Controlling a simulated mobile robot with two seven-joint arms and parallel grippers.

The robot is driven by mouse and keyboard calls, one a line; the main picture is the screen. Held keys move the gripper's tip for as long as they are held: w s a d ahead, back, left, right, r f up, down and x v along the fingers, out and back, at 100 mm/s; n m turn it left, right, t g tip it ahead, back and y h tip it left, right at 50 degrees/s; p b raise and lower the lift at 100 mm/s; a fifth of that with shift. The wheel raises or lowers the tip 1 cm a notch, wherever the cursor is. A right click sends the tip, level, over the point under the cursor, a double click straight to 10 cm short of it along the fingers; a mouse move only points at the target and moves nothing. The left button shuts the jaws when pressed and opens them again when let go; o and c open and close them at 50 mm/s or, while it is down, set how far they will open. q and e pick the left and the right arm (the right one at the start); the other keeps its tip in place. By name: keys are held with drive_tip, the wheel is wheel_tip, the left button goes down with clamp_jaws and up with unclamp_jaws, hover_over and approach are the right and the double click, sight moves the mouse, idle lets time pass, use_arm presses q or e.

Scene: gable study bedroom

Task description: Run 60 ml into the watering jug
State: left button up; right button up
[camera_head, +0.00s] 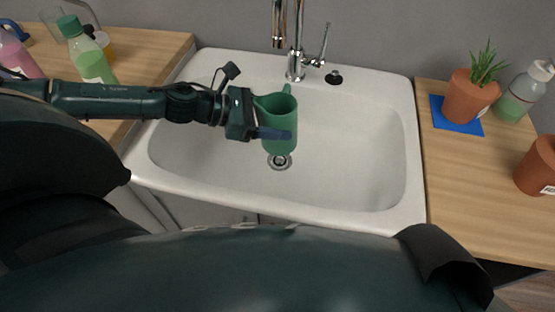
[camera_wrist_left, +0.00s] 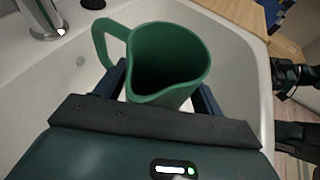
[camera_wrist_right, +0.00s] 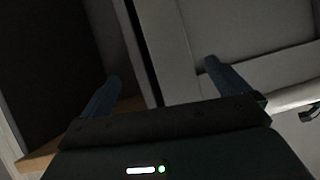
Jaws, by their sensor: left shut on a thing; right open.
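The green watering jug (camera_head: 283,128) is upright above the white sink basin, over the drain and a little in front of the tap. My left gripper (camera_head: 272,133) is shut on the jug's body. In the left wrist view the jug (camera_wrist_left: 168,62) shows its open mouth, dark inside, and its handle; I cannot tell whether it holds water. The tap (camera_head: 296,40) stands behind the jug with its lever at the right; its spout end is near the top edge and no stream shows. My right gripper (camera_wrist_right: 160,85) is open and empty, facing cabinet fronts.
The sink (camera_head: 350,160) is otherwise empty. On the left counter stand a green bottle (camera_head: 90,62) and a pink bottle (camera_head: 18,55). On the right counter are a potted plant (camera_head: 470,95) on a blue mat (camera_head: 438,112), a pump bottle (camera_head: 524,92) and another terracotta pot (camera_head: 538,165).

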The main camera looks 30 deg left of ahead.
sight(275, 147)
use_arm(q)
wheel_tip(275, 147, down, 9)
drive_tip(key=shift+b, duration=1.05)
drive_tip(key=shift+f, duration=0.2)
drive_tip(key=o, duration=1.1)
